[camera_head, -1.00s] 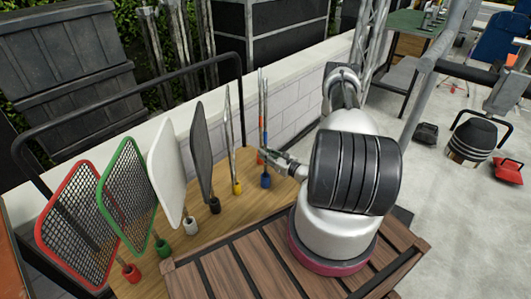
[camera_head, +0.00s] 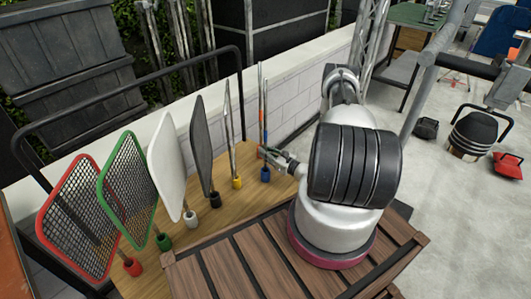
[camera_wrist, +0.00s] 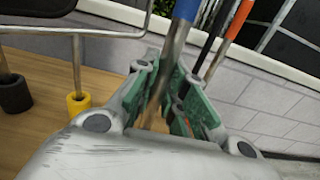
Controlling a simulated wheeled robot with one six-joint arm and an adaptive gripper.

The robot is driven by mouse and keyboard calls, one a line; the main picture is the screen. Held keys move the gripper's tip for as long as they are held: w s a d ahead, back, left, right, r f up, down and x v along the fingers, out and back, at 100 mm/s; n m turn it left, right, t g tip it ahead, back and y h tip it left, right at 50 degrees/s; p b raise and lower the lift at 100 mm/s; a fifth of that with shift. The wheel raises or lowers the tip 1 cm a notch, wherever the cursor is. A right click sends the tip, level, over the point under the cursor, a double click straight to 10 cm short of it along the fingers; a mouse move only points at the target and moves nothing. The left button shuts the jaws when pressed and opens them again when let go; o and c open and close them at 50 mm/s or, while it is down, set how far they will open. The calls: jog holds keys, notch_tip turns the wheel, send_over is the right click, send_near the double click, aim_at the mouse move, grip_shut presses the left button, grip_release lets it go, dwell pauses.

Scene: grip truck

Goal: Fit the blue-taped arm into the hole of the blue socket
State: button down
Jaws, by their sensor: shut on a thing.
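The blue-taped arm (camera_wrist: 173,50) is a steel pole with a blue band. It runs between the green-lined fingers of my gripper (camera_wrist: 172,105) in the wrist view, and they are shut on it. In the head view my gripper (camera_head: 272,156) is just above the blue socket (camera_head: 265,175), which stands on the wooden board. The held pole is close to upright and roughly over the socket. I cannot tell whether its lower end is inside the hole. The socket is hidden behind my gripper in the wrist view.
An orange-banded pole (camera_wrist: 229,38) and a dark one stand just behind the held arm. The yellow socket (camera_head: 237,182) and black socket (camera_head: 214,199) hold other poles to the left. A white brick wall (camera_head: 291,105) runs behind the board. Mesh and solid panels stand further left.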

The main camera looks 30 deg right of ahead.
jog(key=shift+f, duration=0.25)
jog(key=c, duration=1.4)
grip_release()
jog(key=v, duration=1.2)
